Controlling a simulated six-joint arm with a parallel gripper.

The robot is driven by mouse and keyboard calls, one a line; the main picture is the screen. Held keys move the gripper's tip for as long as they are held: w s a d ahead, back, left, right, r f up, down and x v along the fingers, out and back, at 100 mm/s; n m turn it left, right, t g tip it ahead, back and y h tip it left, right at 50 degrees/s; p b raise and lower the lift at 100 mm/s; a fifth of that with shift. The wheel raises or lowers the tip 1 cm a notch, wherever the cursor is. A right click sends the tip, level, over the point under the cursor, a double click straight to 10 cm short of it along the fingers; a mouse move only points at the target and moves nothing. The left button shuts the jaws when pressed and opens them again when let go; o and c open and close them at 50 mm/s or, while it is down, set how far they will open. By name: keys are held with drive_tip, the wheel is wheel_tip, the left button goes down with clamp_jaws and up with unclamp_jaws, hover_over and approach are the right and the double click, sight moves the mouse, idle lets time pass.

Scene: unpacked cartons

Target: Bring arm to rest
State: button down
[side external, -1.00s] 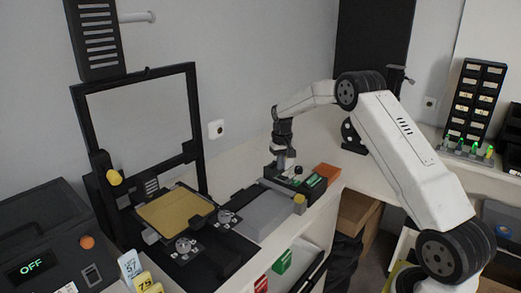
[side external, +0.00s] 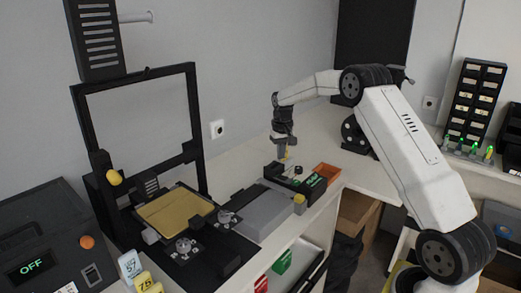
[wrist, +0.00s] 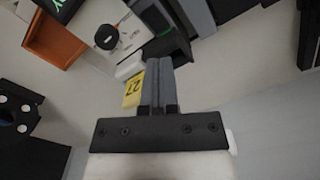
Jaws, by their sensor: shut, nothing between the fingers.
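My gripper (side external: 284,157) hangs from my arm over the white bench, pointing down near the back of a dark tray (side external: 272,172). In the wrist view its two grey fingers (wrist: 158,65) lie together with nothing held between them. A yellow tag marked 27 (wrist: 133,90) shows just left of the fingers in the wrist view. Whether the fingers touch anything below cannot be told.
An orange bin (side external: 327,170) and a grey block (side external: 263,215) are close by. A black frame machine with a yellow plate (side external: 177,212) stands left. A dark box reading OFF (side external: 35,265) is front left.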

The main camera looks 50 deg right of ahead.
drive_tip(key=shift+a, duration=0.1)
drive_tip(key=s+a+n+t, duration=0.15)
drive_tip(key=s+a, duration=0.25)
drive_tip(key=a, duration=0.4)
drive_tip(key=s+a+n, duration=0.2)
drive_tip(key=s+a, duration=0.2)
drive_tip(key=a, duration=0.4)
drive_tip(key=s+a+f+n, duration=0.1)
drive_tip(key=s+a, duration=0.4)
drive_tip(key=s, duration=0.2)
drive_tip(key=s+a+f+n+t, duration=0.1)
drive_tip(key=s+a, duration=0.4)
drive_tip(key=s, duration=0.3)
drive_tip(key=c, duration=1.3)
unclamp_jaws()
drive_tip(key=shift+n, duration=0.25)
